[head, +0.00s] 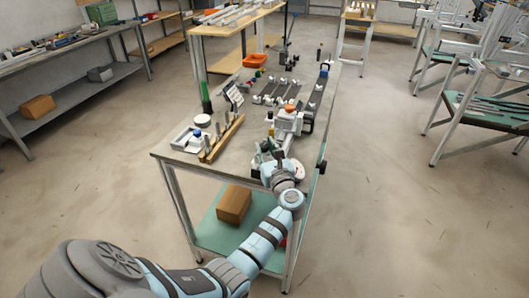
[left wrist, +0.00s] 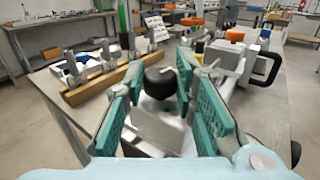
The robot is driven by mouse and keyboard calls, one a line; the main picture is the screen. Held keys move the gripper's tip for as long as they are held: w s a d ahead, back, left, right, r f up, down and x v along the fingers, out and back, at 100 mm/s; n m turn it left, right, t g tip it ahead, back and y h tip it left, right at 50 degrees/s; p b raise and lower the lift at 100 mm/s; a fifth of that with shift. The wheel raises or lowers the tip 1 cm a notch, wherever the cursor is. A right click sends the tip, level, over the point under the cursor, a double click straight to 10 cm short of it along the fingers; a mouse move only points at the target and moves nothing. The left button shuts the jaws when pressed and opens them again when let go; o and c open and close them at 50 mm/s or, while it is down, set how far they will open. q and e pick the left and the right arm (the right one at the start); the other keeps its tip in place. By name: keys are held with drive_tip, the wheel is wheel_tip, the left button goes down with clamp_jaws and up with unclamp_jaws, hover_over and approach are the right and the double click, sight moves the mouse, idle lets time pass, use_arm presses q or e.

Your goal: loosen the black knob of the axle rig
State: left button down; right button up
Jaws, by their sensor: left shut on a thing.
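The black knob (left wrist: 160,83) shows in the left wrist view between the teal finger pads of my left gripper (left wrist: 159,72). The fingers are closed in on it from both sides, and a pale plate (left wrist: 158,130) shows below it. In the head view, my left gripper (head: 270,152) is at the near end of the table, by the white and grey rig (head: 288,122). The knob cannot be made out there behind the gripper. My right gripper is in neither view.
A wooden block with upright metal pins (head: 222,138) stands left of the gripper on the table (head: 168,151). A green bottle (head: 206,97) and an orange bin (head: 254,61) stand farther back. A black handle (left wrist: 266,68) sticks out right of the rig.

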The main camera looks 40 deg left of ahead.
use_arm(q)
drive_tip(key=shift+n+g+y, duration=0.3)
drive_tip(key=shift+n+g, duration=0.1)
drive_tip(key=shift+g, duration=0.2)
drive_tip(key=c, duration=1.3)
unclamp_jaws()
drive_tip(key=v, duration=0.7)
drive_tip(key=shift+s+d, duration=0.1)
drive_tip(key=shift+d, duration=0.15)
drive_tip(key=shift+f, duration=0.1)
